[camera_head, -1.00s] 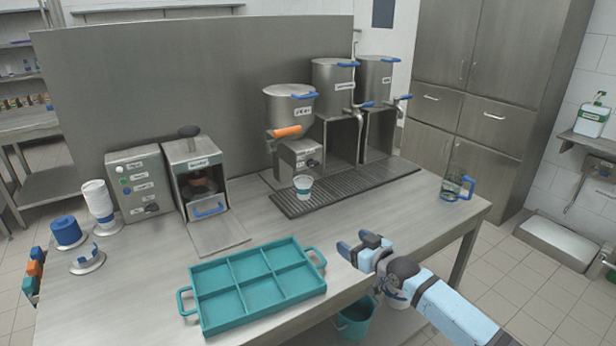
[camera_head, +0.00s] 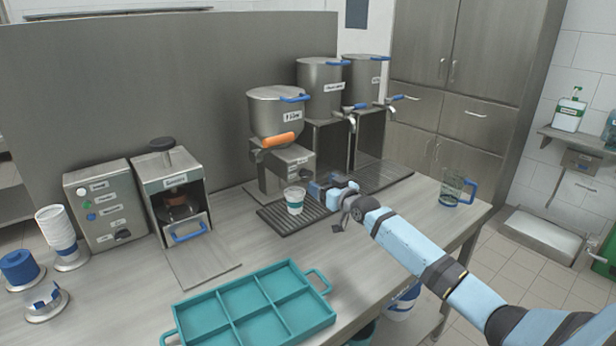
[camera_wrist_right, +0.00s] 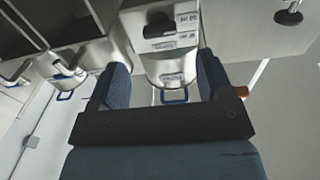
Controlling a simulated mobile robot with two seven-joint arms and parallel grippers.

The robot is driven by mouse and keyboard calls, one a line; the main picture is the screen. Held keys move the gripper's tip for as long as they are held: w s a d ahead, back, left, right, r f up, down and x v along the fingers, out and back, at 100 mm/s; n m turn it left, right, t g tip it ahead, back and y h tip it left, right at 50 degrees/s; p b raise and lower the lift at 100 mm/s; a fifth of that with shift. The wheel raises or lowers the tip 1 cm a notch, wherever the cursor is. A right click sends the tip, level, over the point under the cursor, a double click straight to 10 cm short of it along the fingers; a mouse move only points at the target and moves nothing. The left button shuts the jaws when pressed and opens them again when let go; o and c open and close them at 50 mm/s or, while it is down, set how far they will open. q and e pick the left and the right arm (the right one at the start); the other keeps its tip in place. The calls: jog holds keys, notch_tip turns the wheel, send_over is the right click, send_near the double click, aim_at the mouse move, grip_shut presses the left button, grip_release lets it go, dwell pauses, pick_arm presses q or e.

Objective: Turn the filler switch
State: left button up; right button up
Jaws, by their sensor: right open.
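The filler (camera_head: 278,112) is the leftmost steel pot, with an orange handle (camera_head: 278,139) and a labelled box (camera_head: 290,163) below it. In the right wrist view, a dark switch (camera_wrist_right: 158,26) shows beside small labels on the box, beyond my fingers. A white cup with a teal band (camera_head: 294,200) stands upright on the drip tray below the box. My right gripper (camera_head: 333,186) is open and empty, just right of the cup and in front of the box, apart from the switch. It also shows in the right wrist view (camera_wrist_right: 163,80). My left gripper is out of view.
Two more pots (camera_head: 325,88) with taps stand to the right. A teal divided tray (camera_head: 327,316) lies at the front. A glass jug (camera_head: 452,190) stands on the right of the table. A control box (camera_head: 106,205) and a sealing machine (camera_head: 172,190) stand left.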

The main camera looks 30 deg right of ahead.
aim_at(308, 176)
jog(key=w, duration=0.7)
jog(key=shift+w+a+b, duration=0.2)
jog(key=shift+a+b, duration=0.1)
jog(key=shift+b, duration=0.1)
jog(key=c, duration=0.9)
